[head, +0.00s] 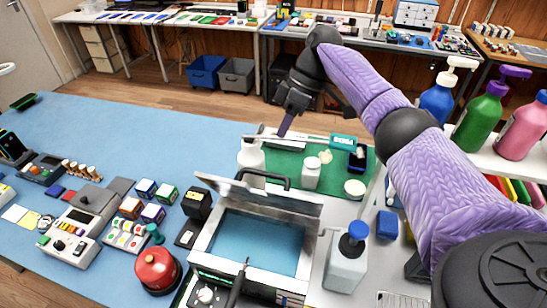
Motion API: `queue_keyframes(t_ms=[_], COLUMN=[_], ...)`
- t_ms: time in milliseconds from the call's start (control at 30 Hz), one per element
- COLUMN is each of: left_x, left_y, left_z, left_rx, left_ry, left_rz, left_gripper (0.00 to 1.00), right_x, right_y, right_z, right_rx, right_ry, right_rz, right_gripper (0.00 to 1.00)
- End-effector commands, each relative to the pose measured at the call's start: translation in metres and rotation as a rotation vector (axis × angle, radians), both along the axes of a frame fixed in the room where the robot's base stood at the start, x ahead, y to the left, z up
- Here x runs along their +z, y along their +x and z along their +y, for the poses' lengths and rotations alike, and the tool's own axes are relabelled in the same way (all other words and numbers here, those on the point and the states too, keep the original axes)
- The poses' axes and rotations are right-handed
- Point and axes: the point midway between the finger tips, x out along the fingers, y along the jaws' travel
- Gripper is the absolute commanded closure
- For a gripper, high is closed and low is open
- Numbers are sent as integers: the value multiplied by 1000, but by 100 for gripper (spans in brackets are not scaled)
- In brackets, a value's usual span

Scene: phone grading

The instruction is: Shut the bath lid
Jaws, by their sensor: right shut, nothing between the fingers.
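The bath (207,233) is a pale metal box with a blue inside, at the lower middle of the head view. Its lid (290,200) is open, raised along the far edge and tilted back. A black handle (264,174) sits on the lid. My right gripper (284,132) hangs beyond the lid, above the green mat area, with its dark fingers pointing down. It is shut and empty and appears apart from the lid. My left gripper is not in view.
A white bottle (251,160) stands close behind the lid. A small white jar (311,173) and a round white pot (355,189) are on the green mat (285,160). A blue-capped bottle (345,262) stands right of the bath, a red round container (157,270) left.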

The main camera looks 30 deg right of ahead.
Motion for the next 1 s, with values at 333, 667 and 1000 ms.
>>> queue_keyframes(t_ms=[333, 667, 1000], left_x=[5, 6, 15], left_y=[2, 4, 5], left_z=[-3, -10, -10], left_rx=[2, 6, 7], left_ry=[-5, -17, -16], left_rz=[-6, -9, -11], left_gripper=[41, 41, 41], right_x=[-48, -55, -52], right_y=[-14, -19, -22], right_z=[33, 40, 43], right_rx=[1, 0, 2], right_ry=[-1, -1, -20], right_rz=[1, -1, -15], right_gripper=[100, 100, 100])
